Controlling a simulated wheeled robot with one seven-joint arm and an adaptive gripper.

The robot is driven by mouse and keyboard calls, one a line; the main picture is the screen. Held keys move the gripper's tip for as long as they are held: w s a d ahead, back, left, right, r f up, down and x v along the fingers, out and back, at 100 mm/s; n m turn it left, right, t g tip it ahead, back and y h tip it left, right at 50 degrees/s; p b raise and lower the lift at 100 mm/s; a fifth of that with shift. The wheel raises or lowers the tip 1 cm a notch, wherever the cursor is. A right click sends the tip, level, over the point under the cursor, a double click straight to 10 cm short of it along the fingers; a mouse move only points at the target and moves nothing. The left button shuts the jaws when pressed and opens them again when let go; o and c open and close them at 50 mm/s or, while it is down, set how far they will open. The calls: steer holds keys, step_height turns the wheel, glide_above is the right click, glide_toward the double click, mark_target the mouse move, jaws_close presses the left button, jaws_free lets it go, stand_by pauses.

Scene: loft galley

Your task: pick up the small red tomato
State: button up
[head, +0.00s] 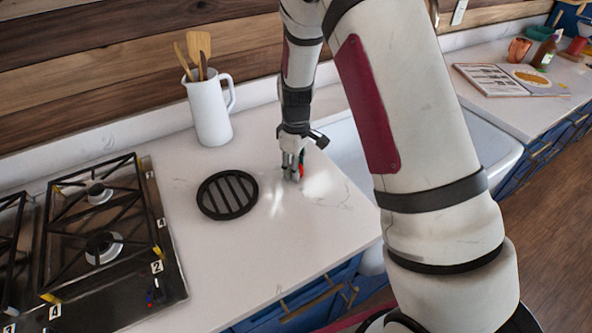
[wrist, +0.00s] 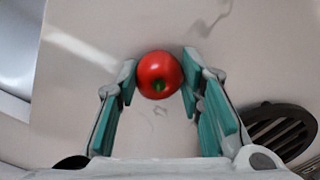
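The small red tomato (wrist: 160,76) sits between the two fingertips of my gripper (wrist: 160,80) in the wrist view, its green stem end facing the camera. The turquoise finger pads lie against its left and right sides, with no clear gap. In the head view, my gripper (head: 293,176) points down at the countertop, and a sliver of the tomato (head: 301,170) shows beside the fingers; the rest is hidden. Whether the tomato still touches the counter cannot be told.
A round black trivet (head: 227,194) lies left of my gripper; it also shows in the wrist view (wrist: 282,128). A white pitcher (head: 208,110) with wooden utensils stands behind it. The gas hob (head: 100,245) is at left, a white sink (head: 347,150) at right. The front counter is clear.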

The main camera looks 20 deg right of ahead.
stand_by(0.3)
steer(key=shift+r, duration=0.8)
steer(key=shift+s+a+r+b, duration=0.15)
steer(key=shift+r+b, duration=0.3)
steer(key=shift+r, duration=0.6)
steer(key=s+a, duration=0.1)
steer(key=s, duration=0.4)
steer(key=s+a, duration=0.1)
steer(key=s, duration=0.4)
steer(key=s+a+r, duration=0.1)
steer(key=s, duration=0.4)
steer(key=shift+a+r, duration=0.1)
steer(key=shift+a, duration=0.3)
steer(key=w+d+f+m, duration=0.1)
steer(key=w+m, duration=0.1)
steer(key=w, duration=0.3)
steer(key=w+d+f+m, duration=0.1)
steer(key=w+m, duration=0.2)
steer(key=w, duration=0.2)
steer(key=w+d+m, duration=0.1)
steer(key=w+m, duration=0.2)
steer(key=w, duration=0.2)
steer(key=shift+w+d+f, duration=0.1)
steer(key=shift+d+f, duration=0.2)
steer(key=shift+f, duration=0.1)
steer(key=shift+w+d+f+m, duration=0.1)
steer(key=shift+w+d+m, duration=0.05)
steer(key=shift+w+m, duration=0.3)
steer(key=shift+d, duration=0.15)
